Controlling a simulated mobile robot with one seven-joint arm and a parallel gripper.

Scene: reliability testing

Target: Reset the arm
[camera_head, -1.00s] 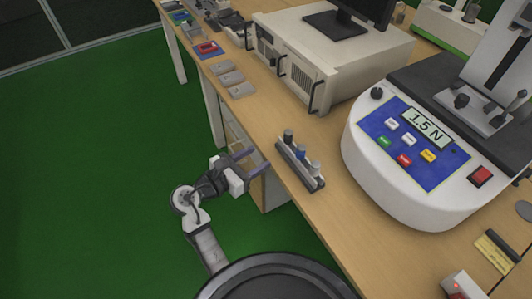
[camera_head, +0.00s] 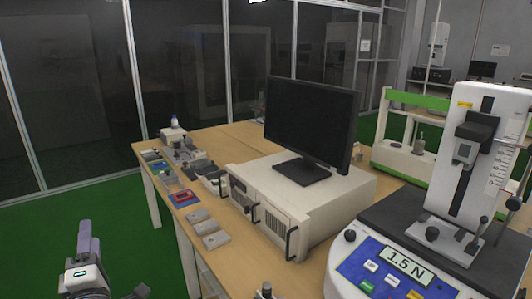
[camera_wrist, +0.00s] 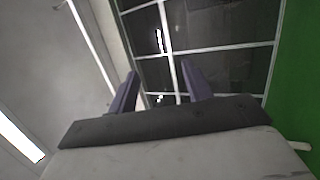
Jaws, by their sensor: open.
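My gripper (camera_head: 85,238) is at the lower left of the head view, over the green floor and left of the wooden table, with its fingers pointing up. In the wrist view my gripper (camera_wrist: 159,78) shows two purple fingers spread apart with nothing between them. It is open and empty. Most of my arm is out of the head view. The wrist view looks toward the ceiling and the dark glass partition.
The wooden table (camera_head: 236,142) carries a beige instrument box (camera_head: 300,205), a black monitor (camera_head: 310,125), a force tester (camera_head: 395,268) and several small parts. A glass partition (camera_head: 65,90) stands behind. Green floor (camera_head: 40,235) lies open at the left.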

